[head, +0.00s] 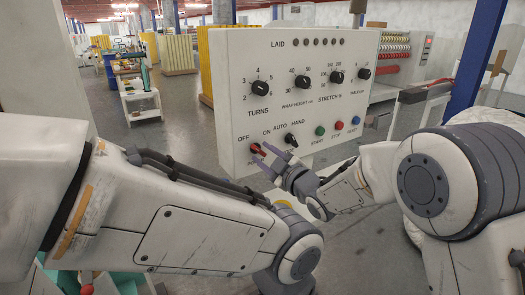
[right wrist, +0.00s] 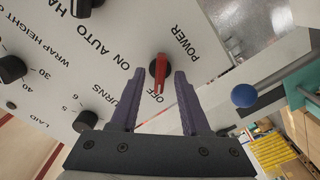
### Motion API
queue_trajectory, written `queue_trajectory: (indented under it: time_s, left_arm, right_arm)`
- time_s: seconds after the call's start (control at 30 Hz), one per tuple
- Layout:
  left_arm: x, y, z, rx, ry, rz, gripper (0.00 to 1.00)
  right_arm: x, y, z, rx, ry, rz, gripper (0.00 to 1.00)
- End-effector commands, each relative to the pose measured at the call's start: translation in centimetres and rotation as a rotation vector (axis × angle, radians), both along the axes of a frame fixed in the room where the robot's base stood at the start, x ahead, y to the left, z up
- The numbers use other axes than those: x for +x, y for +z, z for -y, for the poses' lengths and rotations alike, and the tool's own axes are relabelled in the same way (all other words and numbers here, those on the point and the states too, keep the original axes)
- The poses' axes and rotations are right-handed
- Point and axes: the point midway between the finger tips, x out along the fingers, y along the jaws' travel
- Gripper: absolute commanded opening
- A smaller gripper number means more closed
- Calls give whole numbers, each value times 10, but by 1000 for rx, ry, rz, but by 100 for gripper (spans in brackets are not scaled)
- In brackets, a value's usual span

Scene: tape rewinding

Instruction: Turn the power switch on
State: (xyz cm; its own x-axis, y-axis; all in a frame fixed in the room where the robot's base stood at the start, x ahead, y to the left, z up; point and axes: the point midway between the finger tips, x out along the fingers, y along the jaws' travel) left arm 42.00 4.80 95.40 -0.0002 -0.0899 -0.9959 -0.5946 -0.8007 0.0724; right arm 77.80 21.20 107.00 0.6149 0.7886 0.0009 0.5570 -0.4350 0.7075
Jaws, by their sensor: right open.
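The power switch (head: 256,149) is a small red-handled knob at the lower left of a white control panel (head: 228,105). In the right wrist view the power switch (right wrist: 159,80) has a black base, and its red handle points at the word OFF. My right gripper (head: 262,158) is open at the switch. In the right wrist view the purple fingertips of my right gripper (right wrist: 159,76) stand on either side of the knob, with gaps showing. Whether they touch it cannot be told. My left gripper is not in view; only its arm shows.
The black AUTO/HAND knob (head: 291,140) and the green start button (head: 320,131) sit to the right of the switch. Several black dials line the panel's middle. A blue ball (right wrist: 244,95) shows beside the panel in the right wrist view. My left arm fills the lower left.

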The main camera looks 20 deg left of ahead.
Motion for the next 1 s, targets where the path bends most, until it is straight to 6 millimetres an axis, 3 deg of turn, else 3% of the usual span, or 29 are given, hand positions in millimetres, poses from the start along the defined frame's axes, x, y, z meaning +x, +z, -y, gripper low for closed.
queue_trajectory:
  time_s: [0.43, 0.5, 0.57, 1.0]
  left_arm:
    - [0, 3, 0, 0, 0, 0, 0]
    - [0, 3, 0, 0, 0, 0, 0]
    - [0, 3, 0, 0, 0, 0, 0]
    - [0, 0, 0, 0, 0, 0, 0]
  right_arm:
    - [8, -1, -11, -1, 0, -2, 46]
    - [8, -1, -11, -1, 0, -2, 20]
    - [8, -1, -11, -1, 0, -2, 0]
    - [7, -1, -11, 46, 1, -62, 0]
